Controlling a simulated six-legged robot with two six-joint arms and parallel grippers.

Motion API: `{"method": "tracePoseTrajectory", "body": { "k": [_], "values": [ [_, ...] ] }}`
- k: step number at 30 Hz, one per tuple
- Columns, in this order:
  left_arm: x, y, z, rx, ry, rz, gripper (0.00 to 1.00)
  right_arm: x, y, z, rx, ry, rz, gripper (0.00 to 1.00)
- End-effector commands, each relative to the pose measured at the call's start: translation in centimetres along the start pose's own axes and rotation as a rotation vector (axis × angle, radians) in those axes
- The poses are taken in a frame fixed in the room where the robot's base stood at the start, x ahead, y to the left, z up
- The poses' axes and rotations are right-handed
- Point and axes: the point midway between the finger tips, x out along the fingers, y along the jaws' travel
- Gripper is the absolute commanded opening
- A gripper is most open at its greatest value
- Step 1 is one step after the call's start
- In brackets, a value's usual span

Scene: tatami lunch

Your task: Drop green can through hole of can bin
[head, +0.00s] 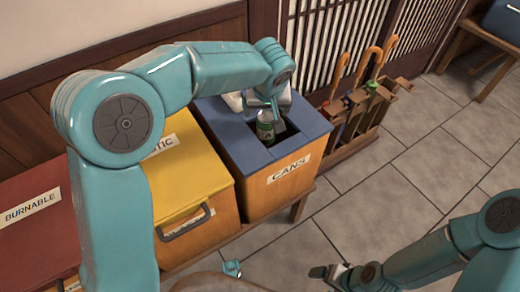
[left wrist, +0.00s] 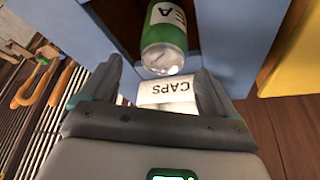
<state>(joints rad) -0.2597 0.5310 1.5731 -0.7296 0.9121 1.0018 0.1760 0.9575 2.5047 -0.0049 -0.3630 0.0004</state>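The green can (head: 265,128) with a white label is at the dark hole of the blue-topped can bin (head: 232,137), marked CANS. My left gripper (head: 262,105) is just above the can. In the left wrist view, the can (left wrist: 164,42) is beyond the fingertips of the left gripper (left wrist: 160,75), with gaps on both sides. The fingers are spread and do not touch it. Whether the can touches the hole's edge is not clear. My right gripper (head: 338,273) is low at the front, away from the bin; its finger opening is too small to judge.
A yellow bin (head: 185,180) and a red bin marked BURNABLE (head: 30,215) stand left of the can bin. An umbrella rack (head: 355,125) is to its right. Tiled floor (head: 400,185) is clear at right.

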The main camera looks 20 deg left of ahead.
Motion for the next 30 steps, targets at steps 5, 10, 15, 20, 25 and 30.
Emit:
{"method": "tracePoseTrajectory", "body": {
  "k": [5, 10, 15, 20, 25, 30],
  "values": [
    [0.0, 0.0, 0.0, 0.0, 0.0, 0.0, 0.89, 0.0, 0.0, 0.0, 0.0, 0.0, 0.0, 0.88],
    [-0.6, 0.0, -0.1, 0.0, 0.001, 0.0, 0.89, -0.2, -0.1, 0.0, 0.0, 0.0, 0.0, 0.88],
    [-3.9, 0.0, -0.2, 0.0, 0.004, 0.002, 0.89, -1.0, -0.3, 0.0, 0.0, 0.0, 0.0, 0.88],
    [-8.3, 0.1, -0.2, -0.001, 0.004, 0.003, 0.89, -2.0, -0.7, 0.0, 0.0, 0.0, 0.0, 0.88],
    [-12.5, 0.1, -0.1, 0.001, 0.003, 0.002, 0.89, -2.9, -1.0, 0.1, 0.0, 0.0, 0.0, 0.88],
    [-15.2, 0.1, 0.0, 0.001, 0.001, 0.001, 0.89, -3.4, -1.2, 0.1, 0.0, 0.0, 0.0, 0.88]
  ]
}}
